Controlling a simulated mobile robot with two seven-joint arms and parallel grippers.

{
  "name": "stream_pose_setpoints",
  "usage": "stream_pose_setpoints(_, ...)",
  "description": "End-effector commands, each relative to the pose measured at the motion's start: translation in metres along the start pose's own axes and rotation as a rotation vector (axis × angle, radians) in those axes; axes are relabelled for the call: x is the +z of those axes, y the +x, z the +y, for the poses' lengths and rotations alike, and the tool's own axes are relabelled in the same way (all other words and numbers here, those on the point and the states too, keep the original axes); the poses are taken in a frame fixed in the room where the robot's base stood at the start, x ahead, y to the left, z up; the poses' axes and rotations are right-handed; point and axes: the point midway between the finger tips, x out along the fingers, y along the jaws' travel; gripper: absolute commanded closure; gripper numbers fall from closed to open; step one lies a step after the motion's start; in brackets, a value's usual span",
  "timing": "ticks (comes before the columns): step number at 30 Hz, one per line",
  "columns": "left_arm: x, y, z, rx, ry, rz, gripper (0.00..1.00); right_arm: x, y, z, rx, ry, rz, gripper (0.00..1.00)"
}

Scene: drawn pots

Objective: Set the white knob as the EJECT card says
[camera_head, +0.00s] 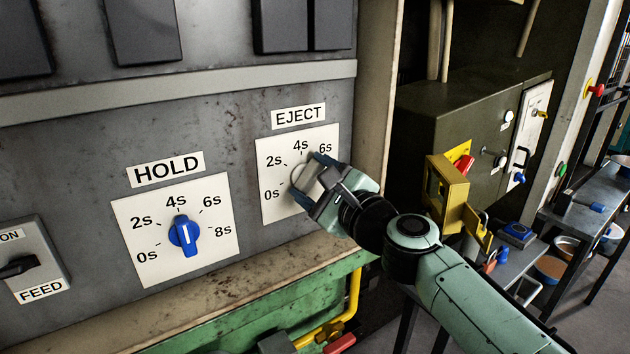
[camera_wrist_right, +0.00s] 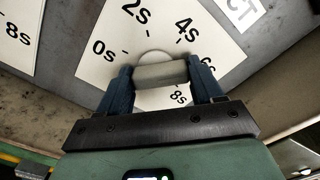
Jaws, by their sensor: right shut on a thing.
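The white knob (camera_head: 299,177) sits on the EJECT dial plate (camera_head: 277,207), which is marked 0s, 2s, 4s, 6s in the head view, with 8s also showing in the right wrist view. The EJECT label (camera_head: 298,115) is above the plate. My right gripper (camera_head: 311,180) is shut on the white knob, one blue finger on each side of it. The right wrist view shows the knob (camera_wrist_right: 160,74) as a pale bar between the fingers (camera_wrist_right: 160,82). I cannot tell which mark the knob points at. My left gripper is not in view.
The HOLD dial (camera_head: 182,236) with a blue knob pointing near 4s is to the left. A FEED switch box (camera_head: 33,261) is at the far left. A ledge (camera_head: 200,284) runs below the panel. A yellow box (camera_head: 446,190) stands behind my right arm.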

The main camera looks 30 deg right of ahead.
Motion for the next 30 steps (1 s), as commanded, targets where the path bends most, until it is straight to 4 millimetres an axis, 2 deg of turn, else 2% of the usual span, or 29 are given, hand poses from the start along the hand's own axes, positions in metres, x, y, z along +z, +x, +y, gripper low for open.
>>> stream_pose_setpoints(30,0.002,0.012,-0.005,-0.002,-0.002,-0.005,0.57,0.003,0.0,0.004,0.0,-0.949,0.0,0.65)
